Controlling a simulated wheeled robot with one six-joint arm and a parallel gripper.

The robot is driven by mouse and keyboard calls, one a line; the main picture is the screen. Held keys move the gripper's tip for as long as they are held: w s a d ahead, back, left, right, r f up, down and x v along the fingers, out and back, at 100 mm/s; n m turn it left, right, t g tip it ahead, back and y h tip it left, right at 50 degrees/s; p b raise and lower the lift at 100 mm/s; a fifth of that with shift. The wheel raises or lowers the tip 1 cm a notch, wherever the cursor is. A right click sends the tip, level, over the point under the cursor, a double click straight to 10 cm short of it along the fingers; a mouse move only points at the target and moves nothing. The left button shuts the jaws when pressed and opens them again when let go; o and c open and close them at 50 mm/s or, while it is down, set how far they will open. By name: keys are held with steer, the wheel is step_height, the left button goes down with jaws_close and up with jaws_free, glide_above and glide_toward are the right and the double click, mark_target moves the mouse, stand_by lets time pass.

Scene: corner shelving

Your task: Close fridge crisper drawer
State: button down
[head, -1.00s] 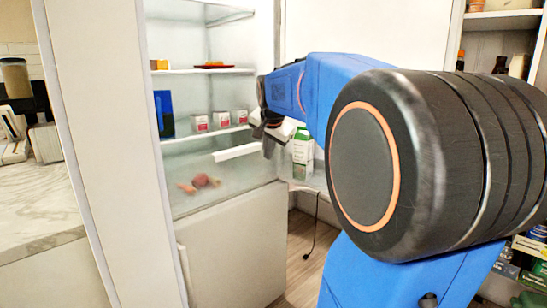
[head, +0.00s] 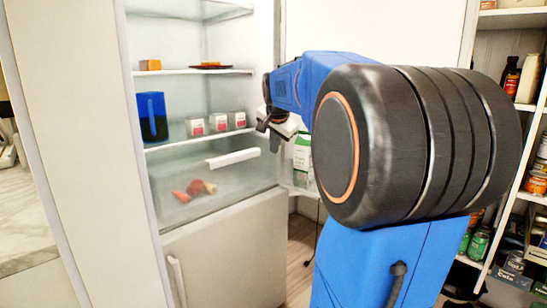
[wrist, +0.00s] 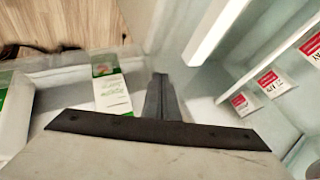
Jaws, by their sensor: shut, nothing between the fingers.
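The crisper drawer (head: 180,205) sits low in the open fridge, with a clear front and red and orange produce inside. Its white bar handle (head: 233,158) runs along the top front; in the wrist view the white bar (wrist: 217,30) crosses the upper part. I cannot tell exactly how far the drawer stands out. My gripper (head: 276,126) is to the right of the handle and a little higher, apart from it in the head view. In the wrist view my gripper (wrist: 162,97) is shut and empty, with the bar above and to its right.
Several red-labelled white boxes (head: 219,122) and a blue pitcher (head: 152,116) stand on the shelf above the drawer. Green-and-white cartons (wrist: 112,93) stand in a door bin (wrist: 55,78) beside my gripper. Stocked shelving (head: 525,175) is at the right. Wooden floor shows below.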

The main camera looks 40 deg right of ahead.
steer(key=x, duration=1)
steer(key=shift+s, duration=0.1)
steer(key=w, duration=1.8)
steer(key=shift+w+a, duration=0.35)
steer(key=shift+r, duration=0.25)
